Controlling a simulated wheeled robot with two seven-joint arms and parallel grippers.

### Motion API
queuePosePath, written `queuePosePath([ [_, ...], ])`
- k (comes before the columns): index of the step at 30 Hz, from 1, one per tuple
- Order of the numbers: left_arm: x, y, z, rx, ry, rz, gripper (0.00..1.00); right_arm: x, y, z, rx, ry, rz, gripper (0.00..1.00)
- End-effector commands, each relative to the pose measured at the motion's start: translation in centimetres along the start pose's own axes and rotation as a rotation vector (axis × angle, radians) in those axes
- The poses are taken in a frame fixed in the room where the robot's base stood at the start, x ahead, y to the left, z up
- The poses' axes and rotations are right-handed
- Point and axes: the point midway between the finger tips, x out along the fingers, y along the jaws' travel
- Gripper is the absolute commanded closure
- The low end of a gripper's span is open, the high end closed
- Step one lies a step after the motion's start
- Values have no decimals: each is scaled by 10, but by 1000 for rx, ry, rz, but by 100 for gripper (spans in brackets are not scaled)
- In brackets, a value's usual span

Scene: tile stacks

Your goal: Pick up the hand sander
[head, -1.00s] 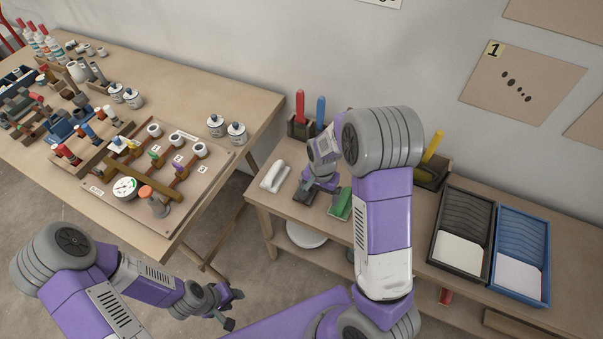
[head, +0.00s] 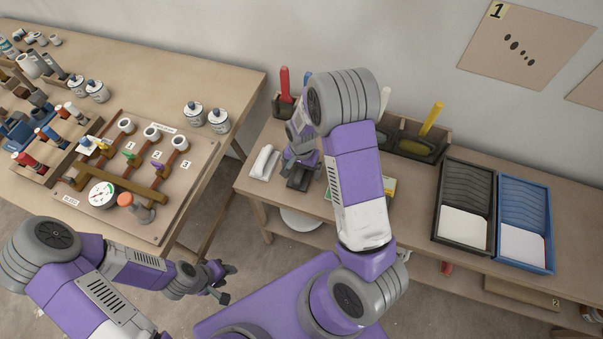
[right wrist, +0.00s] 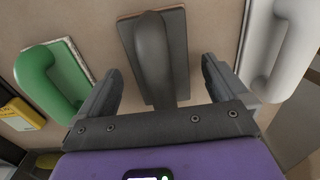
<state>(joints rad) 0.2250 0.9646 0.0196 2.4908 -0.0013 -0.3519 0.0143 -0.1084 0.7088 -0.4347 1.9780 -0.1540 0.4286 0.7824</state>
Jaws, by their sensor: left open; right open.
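The hand sander, a dark grey block with a raised grey handle and a thin brown edge, lies on the workbench. It fills the upper middle of the right wrist view (right wrist: 154,55) and shows small and dark in the head view (head: 297,184). My right gripper (right wrist: 162,80) is open, with one finger on each side of the sander's handle end; I cannot tell whether the fingers are level with the handle. In the head view my right gripper (head: 301,164) is just above the sander and partly hides it. My left gripper (head: 226,284) is open and empty, low beside the left table.
A green-handled tool (right wrist: 45,80) lies left of the sander and a white-handled tool (right wrist: 285,45) right of it, both close. A yellow box (right wrist: 18,114) is farther left. Black (head: 464,215) and blue (head: 524,225) trays stand to the right on the bench (head: 409,215).

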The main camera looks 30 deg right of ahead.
Motion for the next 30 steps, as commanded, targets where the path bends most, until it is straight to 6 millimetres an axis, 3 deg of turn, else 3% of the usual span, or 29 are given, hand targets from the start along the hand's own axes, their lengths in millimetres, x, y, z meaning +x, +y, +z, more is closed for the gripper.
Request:
queuePosePath([
  [5, -1, 0, 0, 0, 0, 0, 57, -1, 0, 0, 0, 1, -1, 2],
  [17, -1, 0, 0, 0, 0, 0, 57, -1, 0, 0, 0, 1, -1, 61],
  [25, -3, 1, 0, 0, 0, 0, 57, -6, -1, 0, 0, 1, -2, 61],
  [30, -12, 4, 0, 0, 0, 0, 57, -35, -1, 0, -1, 3, -5, 61],
])
